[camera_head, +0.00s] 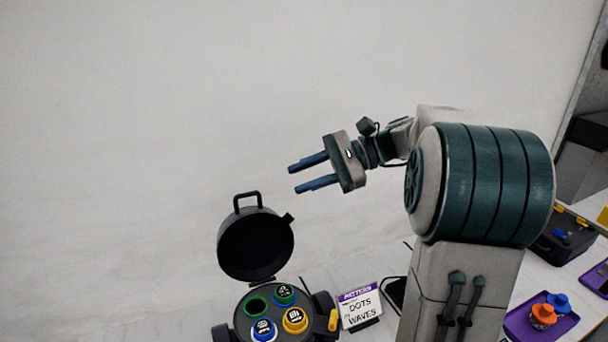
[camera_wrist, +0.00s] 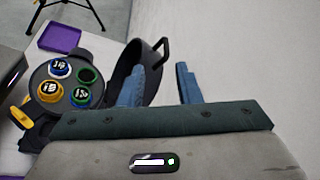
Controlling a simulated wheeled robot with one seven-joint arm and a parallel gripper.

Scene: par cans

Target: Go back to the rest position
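My gripper (camera_head: 308,173) is raised in the air in the head view, above and to the right of the open black par can. Its two blue fingers are spread apart with nothing between them. They also show open in the wrist view (camera_wrist: 160,78). The par can's round black body (camera_head: 268,301) holds coloured rings: blue, yellow and green around labelled discs, plus a green ring around a dark, empty-looking opening (camera_head: 257,305). Its lid (camera_head: 255,245) stands open behind it, handle up. The can also shows at left in the wrist view (camera_wrist: 69,83).
A white card (camera_head: 359,305) reading "DOTS WAVES" stands right of the can. A purple tray (camera_head: 518,322) with orange and blue pieces is at lower right, below a dark box (camera_head: 563,245). Another purple tray (camera_wrist: 58,37) shows in the wrist view. The air around the gripper is clear.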

